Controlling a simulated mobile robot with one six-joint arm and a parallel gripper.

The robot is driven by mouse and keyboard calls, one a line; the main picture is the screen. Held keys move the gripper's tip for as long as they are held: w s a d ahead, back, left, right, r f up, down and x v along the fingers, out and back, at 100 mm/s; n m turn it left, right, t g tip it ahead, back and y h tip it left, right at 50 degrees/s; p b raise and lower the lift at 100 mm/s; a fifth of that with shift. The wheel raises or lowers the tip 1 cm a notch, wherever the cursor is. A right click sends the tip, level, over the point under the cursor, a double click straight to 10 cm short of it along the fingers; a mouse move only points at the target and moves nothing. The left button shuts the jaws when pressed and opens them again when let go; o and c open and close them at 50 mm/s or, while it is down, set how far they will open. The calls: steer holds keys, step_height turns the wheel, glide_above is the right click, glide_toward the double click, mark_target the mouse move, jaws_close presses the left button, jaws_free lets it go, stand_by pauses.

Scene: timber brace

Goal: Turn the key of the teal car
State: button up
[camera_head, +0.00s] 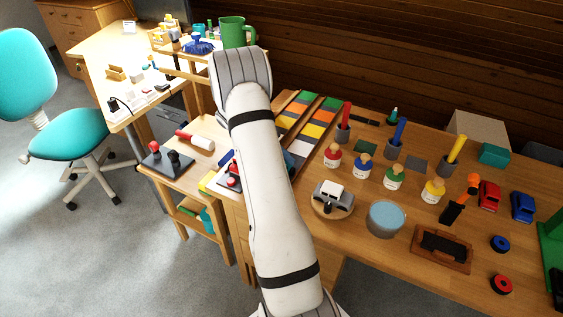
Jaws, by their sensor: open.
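I cannot clearly make out a teal car with a key. A teal shape (290,163) shows beside my arm, partly hidden by it, and I cannot tell what it is. A teal block-like thing (493,154) sits at the back right of the table; no wheels or key can be made out on it. My white arm rises through the middle of the view and bends at the top. My gripper does not show.
A green mug (235,31) stands behind my arm. A teal chair (68,133) stands at left on open floor.

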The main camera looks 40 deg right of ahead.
step_height(320, 180, up, 10)
steer(key=shift+f, duration=0.2)
steer(key=shift+a, duration=0.1)
